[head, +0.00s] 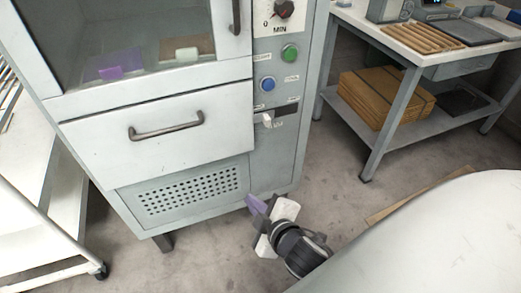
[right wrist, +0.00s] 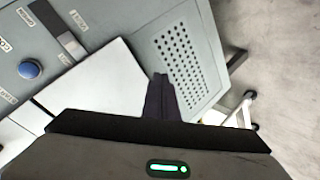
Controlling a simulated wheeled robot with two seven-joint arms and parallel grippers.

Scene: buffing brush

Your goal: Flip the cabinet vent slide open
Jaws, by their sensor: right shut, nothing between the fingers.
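The cabinet vent slide (head: 265,119) is a small white tab at a dark slot on the cabinet's control strip, below the blue button. In the right wrist view, the slot with a pale piece in it (right wrist: 70,43) shows at upper left, beside printed labels. My right gripper (head: 257,205) is shut and empty, low in front of the cabinet's lower right corner. It is below the slide and apart from it. Its dark purple finger (right wrist: 161,98) shows in the right wrist view. My left gripper is not in view.
The cabinet (head: 120,209) has a drawer with a handle (head: 166,126) and a perforated panel (head: 190,190). A blue button (head: 267,84) and green button (head: 290,53) sit above the slide. A bench (head: 390,90) stands at right, a white cart (head: 40,235) at left.

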